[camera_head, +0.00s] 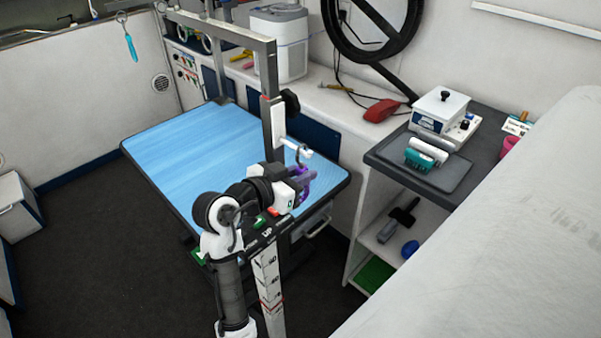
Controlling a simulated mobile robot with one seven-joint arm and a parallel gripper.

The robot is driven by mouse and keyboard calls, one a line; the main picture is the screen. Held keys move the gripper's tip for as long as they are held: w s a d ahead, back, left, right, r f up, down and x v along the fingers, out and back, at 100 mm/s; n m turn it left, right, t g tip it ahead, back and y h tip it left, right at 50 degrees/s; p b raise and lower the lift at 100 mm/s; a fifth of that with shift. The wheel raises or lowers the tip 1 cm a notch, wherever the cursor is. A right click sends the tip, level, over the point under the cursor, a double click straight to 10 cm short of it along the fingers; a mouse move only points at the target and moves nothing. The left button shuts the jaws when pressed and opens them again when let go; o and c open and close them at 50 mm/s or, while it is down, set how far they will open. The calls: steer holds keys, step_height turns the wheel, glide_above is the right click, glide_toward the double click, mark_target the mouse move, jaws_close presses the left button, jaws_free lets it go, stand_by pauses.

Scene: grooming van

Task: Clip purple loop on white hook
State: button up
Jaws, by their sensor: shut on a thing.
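My gripper (298,183) is over the near right end of the blue grooming table (190,145). It is shut on the purple loop (310,183), which shows at the fingertips; the fingers and arm hide part of the loop. The white hook (296,147) sticks out to the right from the grey upright post (269,75), with a dark curved piece hanging at its end. The loop is just below the hook in the picture. I cannot tell whether they touch.
The post carries an overhead bar (215,27) and a black knob (291,102). A red device (381,110) lies on the back ledge. The blue tabletop is clear.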

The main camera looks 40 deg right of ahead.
steer(key=o, duration=0.9)
steer(key=shift+v, duration=3.5)
steer(key=shift+s, duration=0.1)
steer(key=shift+p+v, duration=0.45)
steer(key=shift+v, duration=2.05)
